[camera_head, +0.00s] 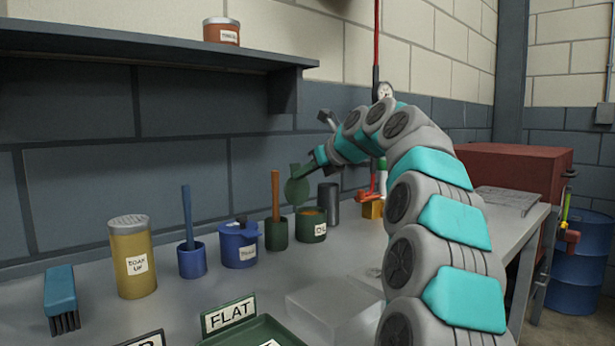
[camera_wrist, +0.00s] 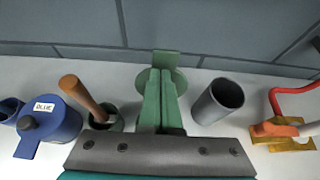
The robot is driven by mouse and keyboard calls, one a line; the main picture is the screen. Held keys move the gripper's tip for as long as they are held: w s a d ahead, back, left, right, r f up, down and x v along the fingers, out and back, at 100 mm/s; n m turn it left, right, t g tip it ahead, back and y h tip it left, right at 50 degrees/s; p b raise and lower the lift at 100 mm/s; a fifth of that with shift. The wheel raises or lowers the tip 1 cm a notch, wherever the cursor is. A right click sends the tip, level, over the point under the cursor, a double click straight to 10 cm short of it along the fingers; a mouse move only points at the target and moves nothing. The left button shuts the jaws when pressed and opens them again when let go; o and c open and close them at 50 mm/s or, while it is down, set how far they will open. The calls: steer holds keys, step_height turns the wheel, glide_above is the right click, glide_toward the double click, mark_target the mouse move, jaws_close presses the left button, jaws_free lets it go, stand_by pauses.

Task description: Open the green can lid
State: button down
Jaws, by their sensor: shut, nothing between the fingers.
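The green can (camera_head: 312,228) stands on the bench with its top uncovered, and orange contents show inside. Its round green lid (camera_head: 295,192) stands steeply tilted above the can's left rim, with a tab at its top. Whether the lid joins the rim is hard to tell. My gripper (camera_head: 299,174) is shut and empty, with its green fingertips against or very close to the lid. In the wrist view the shut fingers (camera_wrist: 160,75) cover the middle of the lid (camera_wrist: 178,80). The can is mostly hidden there.
Left of the can are a green pot with an orange-brown handle (camera_head: 276,200), a blue lidded can (camera_head: 239,245), a blue pot (camera_head: 191,260) and a yellow canister (camera_head: 133,258). A dark grey cup (camera_head: 329,203) stands close behind right. A shelf (camera_head: 150,45) overhangs the back left.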

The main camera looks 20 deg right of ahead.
steer(key=shift+w+a, duration=0.15)
steer(key=shift+w, duration=0.2)
steer(key=shift+r, duration=0.1)
stand_by(0.5)
steer(key=v, duration=0.7)
steer(key=shift+s, duration=0.4)
